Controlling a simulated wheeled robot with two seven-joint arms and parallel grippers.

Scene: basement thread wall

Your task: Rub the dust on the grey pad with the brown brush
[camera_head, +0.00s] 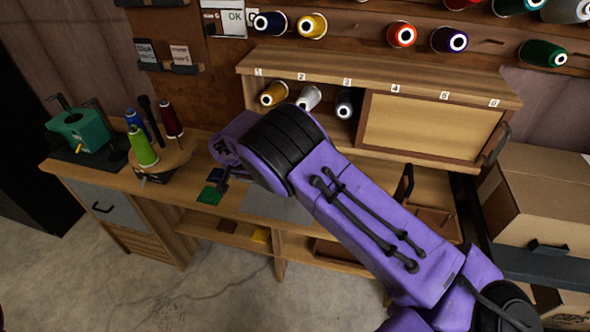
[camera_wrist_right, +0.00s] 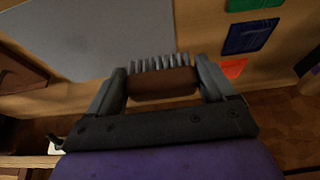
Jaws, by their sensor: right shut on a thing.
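The brown brush (camera_wrist_right: 163,84) shows in the right wrist view with its pale bristles pointing away from my palm. My right gripper (camera_wrist_right: 164,76) is shut on it, one finger at each end. In the head view my purple right arm reaches over the bench, and the gripper (camera_head: 223,185) is small and mostly hidden behind the wrist. The grey pad (camera_head: 283,207) lies flat on the bench, partly covered by my arm. In the wrist view the pad (camera_wrist_right: 85,35) is at the upper left, beside the brush. I cannot make out dust on it. My left gripper is not in view.
A green square (camera_head: 210,195) and other coloured squares lie left of the pad. A thread stand with a green cone (camera_head: 142,146) and a green device (camera_head: 78,130) stand further left. The numbered shelf (camera_head: 375,76) rises behind. A cardboard box (camera_head: 545,195) is at right.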

